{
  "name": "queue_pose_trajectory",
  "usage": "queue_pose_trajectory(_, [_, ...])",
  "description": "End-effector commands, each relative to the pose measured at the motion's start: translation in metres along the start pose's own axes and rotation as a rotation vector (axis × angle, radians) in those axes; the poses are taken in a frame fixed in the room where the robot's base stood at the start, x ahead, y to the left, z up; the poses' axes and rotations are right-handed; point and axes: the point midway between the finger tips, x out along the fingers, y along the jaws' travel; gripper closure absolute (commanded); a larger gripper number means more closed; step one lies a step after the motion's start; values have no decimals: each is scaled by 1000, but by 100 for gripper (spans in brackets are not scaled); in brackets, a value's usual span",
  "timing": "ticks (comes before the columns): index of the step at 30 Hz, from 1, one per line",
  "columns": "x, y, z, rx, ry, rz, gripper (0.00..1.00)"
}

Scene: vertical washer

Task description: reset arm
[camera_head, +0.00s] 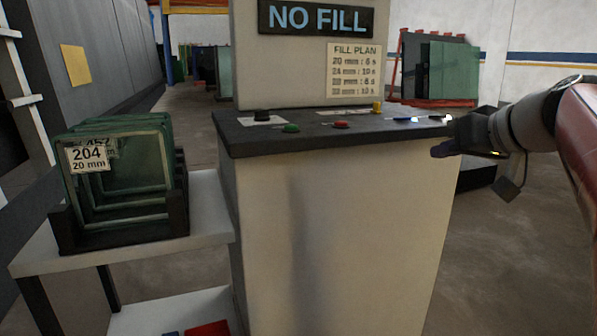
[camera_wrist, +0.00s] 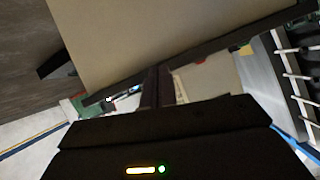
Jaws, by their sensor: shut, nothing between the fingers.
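My gripper (camera_head: 441,151) is at the right of the head view, at the right end of the control console (camera_head: 245,148). Its fingers point left and are shut, with nothing seen between them. In the wrist view my gripper (camera_wrist: 158,72) shows its two dark fingers side by side in the middle, close to the console's dark edge (camera_wrist: 200,62). I cannot tell whether the fingertips touch the console.
The console top holds a black knob (camera_head: 262,115), a green button (camera_head: 290,128), a red button (camera_head: 340,125) and a yellow button (camera_head: 377,106). A rack (camera_head: 180,205) of glass panes labelled 204 stands on a white shelf (camera_head: 205,205) at left. Floor (camera_head: 500,250) is clear at right.

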Motion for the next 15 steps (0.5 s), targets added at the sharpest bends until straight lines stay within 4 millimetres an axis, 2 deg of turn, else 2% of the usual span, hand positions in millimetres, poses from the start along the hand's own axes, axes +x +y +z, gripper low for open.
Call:
queue_pose_trajectory(1, [4, -15, 18, 16, -42, 2, 100])
queue_pose_trajectory(5, [10, -47, 82, 70, -178, 42, 100])
queue_pose_trajectory(8, [10, -73, 151, 98, -303, 97, 100])
queue_pose_trajectory(9, [7, -81, 180, 102, -349, 125, 100])
queue_pose_trajectory(12, [-1, -93, 248, 96, -441, 197, 100])
queue_pose_trajectory(15, [-9, -96, 302, 77, -497, 259, 100])
